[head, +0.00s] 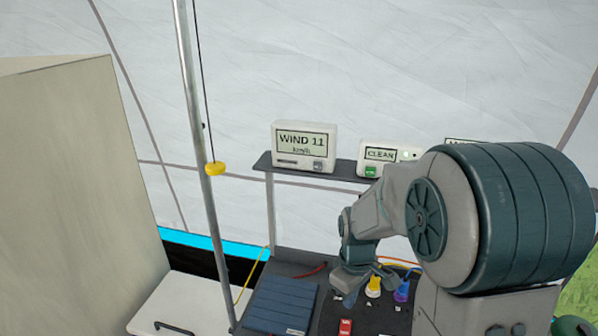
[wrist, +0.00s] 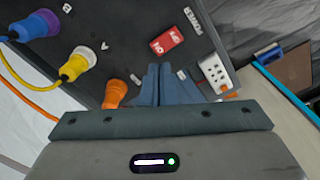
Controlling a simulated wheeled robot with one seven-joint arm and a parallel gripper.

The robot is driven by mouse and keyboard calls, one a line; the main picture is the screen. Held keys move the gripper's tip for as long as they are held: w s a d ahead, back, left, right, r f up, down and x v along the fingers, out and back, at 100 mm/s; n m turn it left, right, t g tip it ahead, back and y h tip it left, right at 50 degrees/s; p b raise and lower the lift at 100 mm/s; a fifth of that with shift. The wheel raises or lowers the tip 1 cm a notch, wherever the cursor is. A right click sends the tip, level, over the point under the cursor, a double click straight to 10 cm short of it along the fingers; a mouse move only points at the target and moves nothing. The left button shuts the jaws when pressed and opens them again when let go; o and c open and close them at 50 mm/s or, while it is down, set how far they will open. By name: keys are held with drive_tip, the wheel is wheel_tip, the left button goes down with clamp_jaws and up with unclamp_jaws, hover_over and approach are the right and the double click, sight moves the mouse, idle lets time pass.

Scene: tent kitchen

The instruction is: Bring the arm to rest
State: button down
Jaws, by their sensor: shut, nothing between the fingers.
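My gripper (head: 347,298) hangs low over the dark panel in the head view, with my arm folded above and to the right of it. In the wrist view its two blue-grey fingers (wrist: 165,72) lie together, shut with nothing between them. The fingers point across the dark panel (wrist: 130,50), close to an orange plug (wrist: 116,93). I cannot tell whether they touch the panel.
A dark shelf (head: 262,162) behind carries a WIND 11 display (head: 304,147) and a CLEAN box (head: 381,155). A metal pole (head: 200,150) with a yellow pull (head: 215,169) stands left. A blue solar panel (head: 280,304) lies left of the gripper. A pale cabinet (head: 70,190) fills the far left.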

drive_tip(key=s+r+m+t, duration=0.3)
drive_tip(key=s+r+m, duration=0.5)
drive_tip(key=s+r, duration=0.3)
drive_tip(key=s, duration=0.3)
drive_tip(key=shift+s+r, duration=0.15)
drive_tip(key=shift+r, duration=0.2)
drive_tip(key=shift+d, duration=0.1)
